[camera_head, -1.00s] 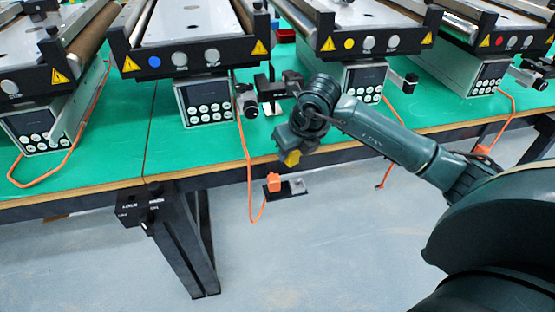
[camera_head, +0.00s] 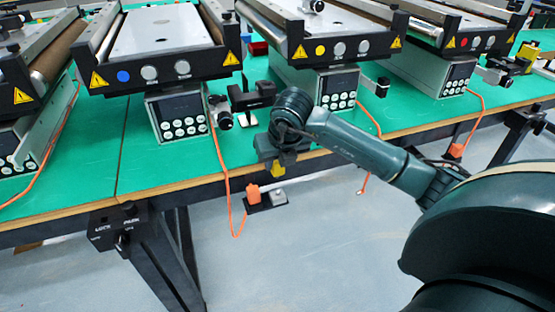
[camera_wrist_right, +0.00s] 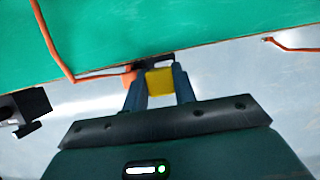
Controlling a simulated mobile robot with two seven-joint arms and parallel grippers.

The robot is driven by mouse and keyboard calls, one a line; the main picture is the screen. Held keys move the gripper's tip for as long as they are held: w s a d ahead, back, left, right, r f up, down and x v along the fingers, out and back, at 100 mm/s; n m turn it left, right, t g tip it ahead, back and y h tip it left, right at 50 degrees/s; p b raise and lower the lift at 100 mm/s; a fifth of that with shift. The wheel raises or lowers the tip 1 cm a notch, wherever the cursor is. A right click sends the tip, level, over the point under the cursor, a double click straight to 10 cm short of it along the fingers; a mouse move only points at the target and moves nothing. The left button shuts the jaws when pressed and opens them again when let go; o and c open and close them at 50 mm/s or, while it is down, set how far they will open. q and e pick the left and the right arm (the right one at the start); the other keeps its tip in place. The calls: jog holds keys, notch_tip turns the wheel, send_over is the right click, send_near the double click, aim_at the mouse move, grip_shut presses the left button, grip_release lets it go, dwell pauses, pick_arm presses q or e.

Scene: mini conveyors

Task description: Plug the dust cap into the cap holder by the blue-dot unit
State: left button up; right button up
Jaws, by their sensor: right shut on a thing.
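The dust cap is a small yellow block (camera_head: 278,170), also in the right wrist view (camera_wrist_right: 160,82). My right gripper (camera_head: 278,160) is shut on it, in front of the table's front edge. In the wrist view the cap sits between the two fingers (camera_wrist_right: 160,90). The blue-dot unit (camera_head: 150,73) is the conveyor with a blue dot at its front. Below the table edge is a black bracket (camera_head: 268,206) with an orange plug (camera_head: 254,196) and a grey block (camera_head: 279,197); I cannot tell whether it is the cap holder. My left gripper is out of view.
The green table (camera_head: 60,190) carries several conveyors, including a yellow-dot unit (camera_head: 320,50) and a red-dot unit (camera_head: 463,42). A control box (camera_head: 182,117) sits under the blue-dot unit. An orange cable (camera_head: 222,165) hangs over the table edge. Open floor lies in front.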

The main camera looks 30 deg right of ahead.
aim_at(278, 175)
notch_tip(278, 175, down, 3)
jog(key=shift+b, duration=1)
jog(key=shift+f+b, duration=0.55)
jog(key=shift+f, duration=0.4)
pick_arm(q)
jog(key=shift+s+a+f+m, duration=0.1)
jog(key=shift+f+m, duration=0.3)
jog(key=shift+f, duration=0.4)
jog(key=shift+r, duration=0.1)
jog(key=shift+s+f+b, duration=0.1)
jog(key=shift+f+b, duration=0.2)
jog(key=shift+b, duration=0.1)
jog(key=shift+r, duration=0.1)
